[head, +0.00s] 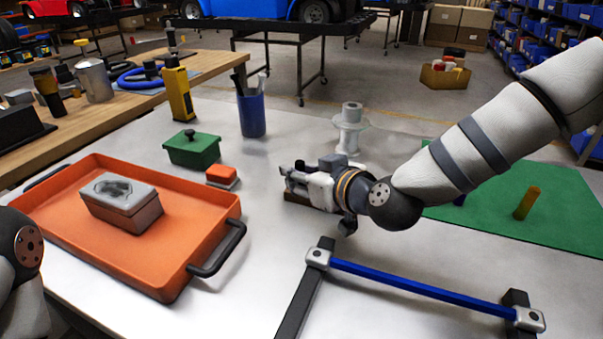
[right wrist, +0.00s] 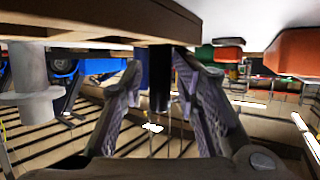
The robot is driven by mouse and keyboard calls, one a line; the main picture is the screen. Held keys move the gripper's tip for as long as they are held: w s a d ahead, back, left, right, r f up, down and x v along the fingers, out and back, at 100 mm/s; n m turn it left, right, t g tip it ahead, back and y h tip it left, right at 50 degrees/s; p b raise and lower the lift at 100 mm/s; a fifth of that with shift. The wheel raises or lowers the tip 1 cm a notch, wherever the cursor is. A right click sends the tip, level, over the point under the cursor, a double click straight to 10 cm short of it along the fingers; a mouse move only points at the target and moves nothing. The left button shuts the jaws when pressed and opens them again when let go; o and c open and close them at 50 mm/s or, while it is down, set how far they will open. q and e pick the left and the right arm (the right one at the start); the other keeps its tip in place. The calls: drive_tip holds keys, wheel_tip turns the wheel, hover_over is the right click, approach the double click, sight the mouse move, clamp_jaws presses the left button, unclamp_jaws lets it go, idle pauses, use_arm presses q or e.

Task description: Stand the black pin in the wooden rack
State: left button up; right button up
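The wooden rack (head: 296,197) shows as a brown strip beneath my right gripper (head: 290,180) in the head view, mostly hidden by it. In the upside-down right wrist view the rack (right wrist: 100,18) crosses the top as a brown board. The black pin (right wrist: 160,78) extends straight from the rack's edge, in line with upright. Whether its end is seated in a hole is hidden. My right gripper (right wrist: 158,72) has its fingers on both sides of the pin, with a narrow gap beside it. My left gripper is out of view.
An orange tray (head: 75,232) holding a grey box (head: 122,203) is at left. A green box (head: 192,148), red-orange block (head: 222,175), blue cup (head: 252,114) and white spool (head: 350,128) stand nearby. A blue-barred frame (head: 420,284) lies in front; a green mat (head: 565,215) bears a yellow peg (head: 526,203).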

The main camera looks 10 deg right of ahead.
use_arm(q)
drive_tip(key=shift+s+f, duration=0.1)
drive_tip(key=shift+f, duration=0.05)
use_arm(e)
drive_tip(key=shift+s+f+g, duration=0.15)
drive_tip(key=shift+f, duration=0.35)
drive_tip(key=shift+s+f+g, duration=0.15)
drive_tip(key=shift+f, duration=0.3)
drive_tip(key=shift+r, duration=0.15)
drive_tip(key=s+r, duration=0.1)
drive_tip(key=s+d+r+p, duration=0.1)
drive_tip(key=s+r, duration=0.1)
drive_tip(key=s+d+r, duration=0.1)
drive_tip(key=shift+s+r+p, duration=0.3)
drive_tip(key=shift+s+p, duration=0.05)
drive_tip(key=v, duration=0.5)
drive_tip(key=shift+s+f, duration=0.1)
drive_tip(key=shift+f, duration=0.1)
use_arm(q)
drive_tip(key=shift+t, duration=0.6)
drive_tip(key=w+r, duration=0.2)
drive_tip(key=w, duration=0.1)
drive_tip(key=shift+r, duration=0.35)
use_arm(e)
drive_tip(key=shift+s+d+r, duration=0.15)
drive_tip(key=shift+s, duration=0.25)
